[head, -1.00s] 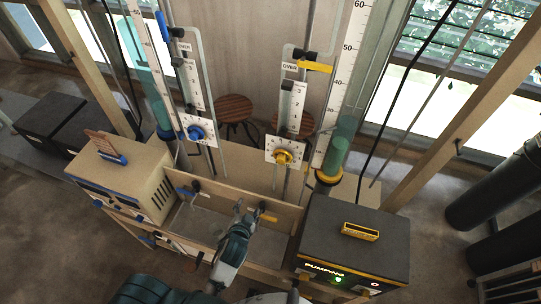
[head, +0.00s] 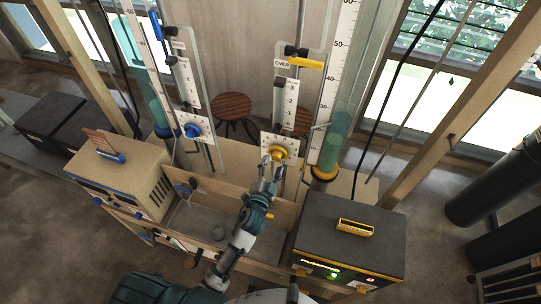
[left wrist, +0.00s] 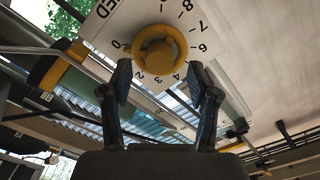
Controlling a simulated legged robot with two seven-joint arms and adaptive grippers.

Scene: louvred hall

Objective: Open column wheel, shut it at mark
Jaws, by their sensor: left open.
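A yellow wheel (head: 279,153) sits on a white numbered dial plate (head: 266,142) below the right-hand gauge. In the left wrist view the yellow wheel (left wrist: 159,50) shows large, with numbers around it. My left gripper (head: 268,172) is just below and in front of the wheel. In the left wrist view its two fingers (left wrist: 160,85) are spread apart and empty, their tips near the wheel's lower edge. I cannot tell whether they touch it. A blue wheel (head: 192,130) sits on the left-hand dial plate. The right column (head: 335,150) holds teal liquid.
A dark pump box (head: 350,235) with a lit green display reading PUMPING stands right of my arm. A beige box (head: 125,175) stands at left. A low wooden tray wall (head: 225,190) lies between them. A yellow lever (head: 305,62) is above the dial.

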